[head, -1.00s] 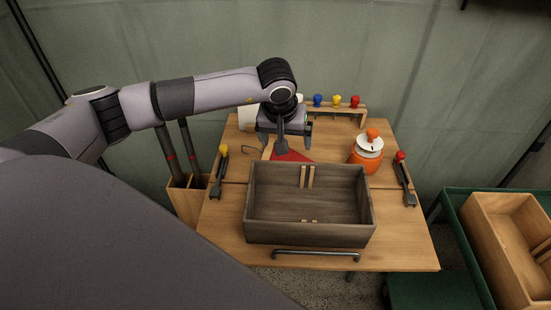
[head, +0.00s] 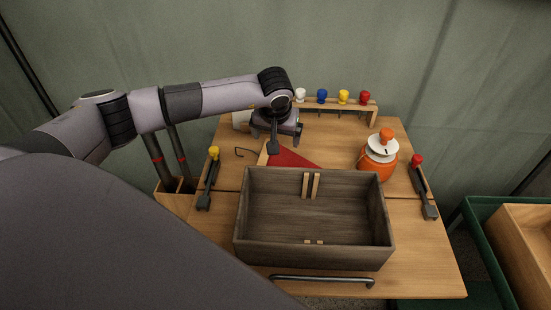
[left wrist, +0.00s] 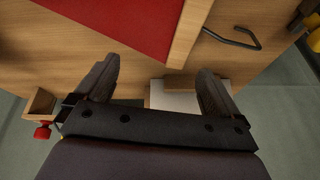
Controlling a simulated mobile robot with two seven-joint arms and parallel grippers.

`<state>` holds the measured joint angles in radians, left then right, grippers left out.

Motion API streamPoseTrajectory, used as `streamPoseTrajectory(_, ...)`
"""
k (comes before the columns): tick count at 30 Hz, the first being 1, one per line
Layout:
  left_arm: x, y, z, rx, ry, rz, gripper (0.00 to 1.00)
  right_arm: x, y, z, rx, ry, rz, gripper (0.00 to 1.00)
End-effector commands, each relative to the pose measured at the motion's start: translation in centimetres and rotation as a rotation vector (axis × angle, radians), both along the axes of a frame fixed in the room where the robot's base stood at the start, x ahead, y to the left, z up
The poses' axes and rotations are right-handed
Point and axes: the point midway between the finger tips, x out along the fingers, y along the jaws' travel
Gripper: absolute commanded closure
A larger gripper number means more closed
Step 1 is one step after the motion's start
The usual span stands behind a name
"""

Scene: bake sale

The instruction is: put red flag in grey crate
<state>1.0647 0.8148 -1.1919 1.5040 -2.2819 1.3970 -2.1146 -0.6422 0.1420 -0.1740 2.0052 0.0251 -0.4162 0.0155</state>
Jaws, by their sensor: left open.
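The red flag (head: 293,158) lies on the wooden table, just behind the grey crate (head: 315,258). Its near part is hidden by the crate's back wall. In the left wrist view the red flag (left wrist: 125,22) and its pale wooden pole (left wrist: 190,32) show at the top, past my fingertips. The crate is open-topped, with wooden strips inside and no flag in it. My left gripper (head: 276,140) is open and empty above the table near the flag's left end; it also shows in the left wrist view (left wrist: 157,72). My right gripper is not in view.
A rack (head: 340,105) with coloured knobs stands at the back. An orange jar (head: 378,160) is right of the flag. Tools with a yellow knob (head: 213,153) and red knob (head: 417,160) flank the crate. A bent dark wire (head: 245,152) lies left of the flag.

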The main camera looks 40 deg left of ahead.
Motion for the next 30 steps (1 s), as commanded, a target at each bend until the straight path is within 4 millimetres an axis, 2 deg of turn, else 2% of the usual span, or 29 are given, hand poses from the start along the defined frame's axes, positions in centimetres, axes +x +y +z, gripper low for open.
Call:
streamPoseTrajectory(3, 0.5, 0.3, -1.6, -0.001, 0.002, 0.001, 0.04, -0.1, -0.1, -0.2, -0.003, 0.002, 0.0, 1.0)
streamPoseTrajectory(6, 0.8, 0.5, -2.3, -0.001, 0.001, 0.0, 0.04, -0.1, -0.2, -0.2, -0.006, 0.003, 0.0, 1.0)
streamPoseTrajectory(14, 0.9, 0.6, -2.5, -0.001, 0.0, 0.0, 0.04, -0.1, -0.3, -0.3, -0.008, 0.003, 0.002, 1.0)
streamPoseTrajectory(15, 0.9, 0.6, -2.5, -0.001, 0.0, 0.0, 0.1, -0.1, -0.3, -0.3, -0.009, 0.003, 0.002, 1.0)
streamPoseTrajectory(17, 0.9, 0.6, -2.5, -0.001, 0.0, 0.0, 0.3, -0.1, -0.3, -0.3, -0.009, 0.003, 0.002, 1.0)
streamPoseTrajectory(18, 0.9, 0.6, -2.5, -0.001, 0.0, 0.0, 0.43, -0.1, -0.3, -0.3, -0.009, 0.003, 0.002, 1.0)
streamPoseTrajectory(23, 0.9, 0.6, -2.5, -0.001, 0.0, 0.0, 0.95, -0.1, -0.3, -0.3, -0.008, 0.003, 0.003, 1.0)
streamPoseTrajectory(24, 0.9, 0.6, -2.5, -0.001, 0.0, 0.0, 1.0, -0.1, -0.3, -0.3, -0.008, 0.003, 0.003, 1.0)
streamPoseTrajectory(30, 0.9, 0.6, -2.5, -0.001, 0.0, 0.0, 1.0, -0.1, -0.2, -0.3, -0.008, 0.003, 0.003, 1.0)
